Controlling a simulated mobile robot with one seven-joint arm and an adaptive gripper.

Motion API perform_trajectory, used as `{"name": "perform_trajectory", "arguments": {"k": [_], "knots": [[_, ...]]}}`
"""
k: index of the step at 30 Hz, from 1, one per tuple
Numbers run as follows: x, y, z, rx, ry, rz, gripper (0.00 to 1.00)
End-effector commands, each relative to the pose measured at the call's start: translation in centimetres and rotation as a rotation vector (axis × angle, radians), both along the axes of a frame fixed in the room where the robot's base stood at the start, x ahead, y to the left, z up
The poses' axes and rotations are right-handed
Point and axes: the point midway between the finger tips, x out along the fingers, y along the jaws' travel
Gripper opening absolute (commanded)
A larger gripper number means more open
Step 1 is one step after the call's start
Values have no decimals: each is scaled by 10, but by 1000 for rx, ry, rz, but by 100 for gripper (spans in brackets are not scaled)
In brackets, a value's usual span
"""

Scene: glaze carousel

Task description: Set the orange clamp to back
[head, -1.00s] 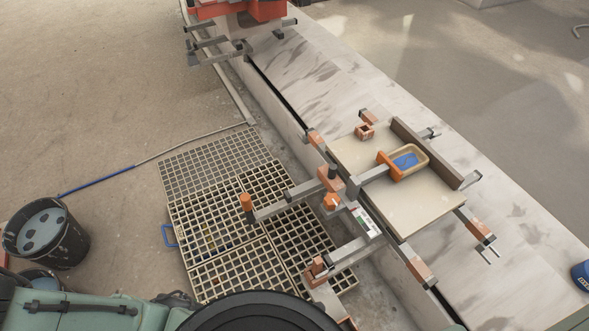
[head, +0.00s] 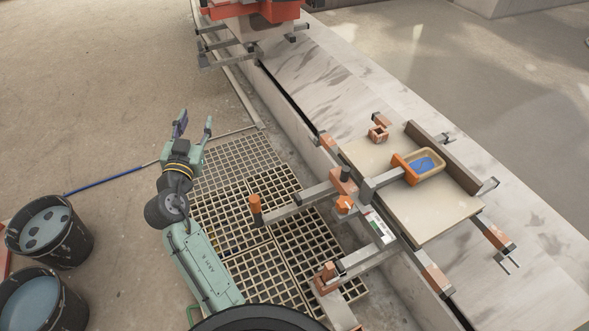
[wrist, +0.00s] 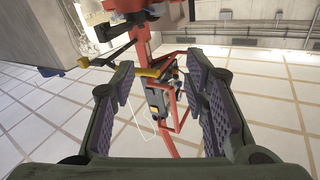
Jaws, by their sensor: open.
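A metal carriage with several orange parts sits on the long rail. I cannot tell for sure which part is the orange clamp. My gripper (head: 195,124) is open and empty, raised over the floor grates to the left of the carriage, apart from all of these parts. In the wrist view my open fingers (wrist: 163,95) have nothing between them, with red machinery beyond.
The pale stone bench (head: 310,75) runs beside the rail. Floor grates (head: 235,165) lie below my arm. Two dark buckets (head: 52,245) of liquid stand at the left. A red machine (head: 250,12) with grey bars is at the far end.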

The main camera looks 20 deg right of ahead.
Motion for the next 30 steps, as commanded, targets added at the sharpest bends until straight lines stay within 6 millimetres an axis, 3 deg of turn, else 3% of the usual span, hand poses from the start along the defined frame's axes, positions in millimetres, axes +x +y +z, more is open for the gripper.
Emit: {"name": "perform_trajectory", "arguments": {"k": [1,3,6,9,12,17,23,30], "knots": [[-6,-44,-38,-2,53,-117,41],[-23,-101,-81,-4,104,-283,41],[-61,-173,-131,-16,153,-511,41],[-103,-224,-165,-40,174,-693,41],[-135,-254,-183,-65,176,-815,41],[-157,-274,-192,-85,171,-896,41],[-148,-294,-188,-83,170,-893,41],[-132,-338,-188,-83,171,-892,41]]}}
